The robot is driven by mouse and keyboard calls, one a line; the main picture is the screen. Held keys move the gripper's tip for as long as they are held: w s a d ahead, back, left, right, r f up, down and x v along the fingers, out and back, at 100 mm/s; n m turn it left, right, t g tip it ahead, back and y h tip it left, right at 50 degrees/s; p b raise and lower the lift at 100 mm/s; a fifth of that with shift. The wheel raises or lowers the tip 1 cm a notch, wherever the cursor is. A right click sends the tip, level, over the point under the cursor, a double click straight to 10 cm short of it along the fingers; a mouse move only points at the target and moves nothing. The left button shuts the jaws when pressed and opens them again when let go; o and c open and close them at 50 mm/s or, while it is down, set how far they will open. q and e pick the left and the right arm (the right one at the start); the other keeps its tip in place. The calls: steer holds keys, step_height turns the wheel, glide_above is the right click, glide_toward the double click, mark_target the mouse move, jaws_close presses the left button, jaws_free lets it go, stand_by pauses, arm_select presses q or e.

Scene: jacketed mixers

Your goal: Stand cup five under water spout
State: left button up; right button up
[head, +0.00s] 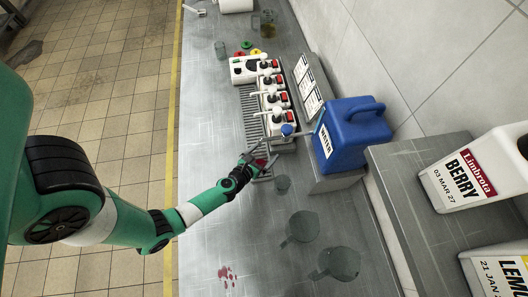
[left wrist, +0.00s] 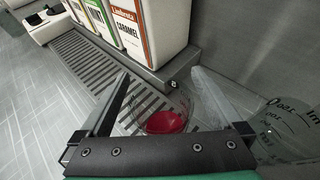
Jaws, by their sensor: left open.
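A clear cup with red liquid (left wrist: 165,121) sits between the spread fingers of my left gripper (left wrist: 160,76) in the left wrist view. The fingers lie on either side of it; I cannot tell whether they touch it. In the head view my left gripper (head: 264,169) is low at the near end of the dispenser row, with a red patch between its fingers. The blue water container (head: 352,138), labelled WATER, stands to its upper right. A blue-topped spout (head: 287,130) is beside the container, above the gripper. No cup number is readable. My right gripper is not in view.
A slotted drip tray (head: 250,116) runs along the white dispensers (head: 270,97). Two clear jugs (head: 302,227) (head: 340,262) stand nearer. A red spill (head: 227,273) marks the counter. Syrup bottles (left wrist: 150,28) border the tray.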

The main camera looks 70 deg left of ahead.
arm_select(q)
steer(key=shift+r, duration=0.25)
steer(key=shift+s+d+r+p, duration=0.1)
steer(key=shift+s+d+p, duration=0.15)
steer(key=shift+p, duration=0.1)
steer(key=p+v, duration=0.1)
steer(key=v, duration=1)
steer(key=shift+s+d, duration=0.1)
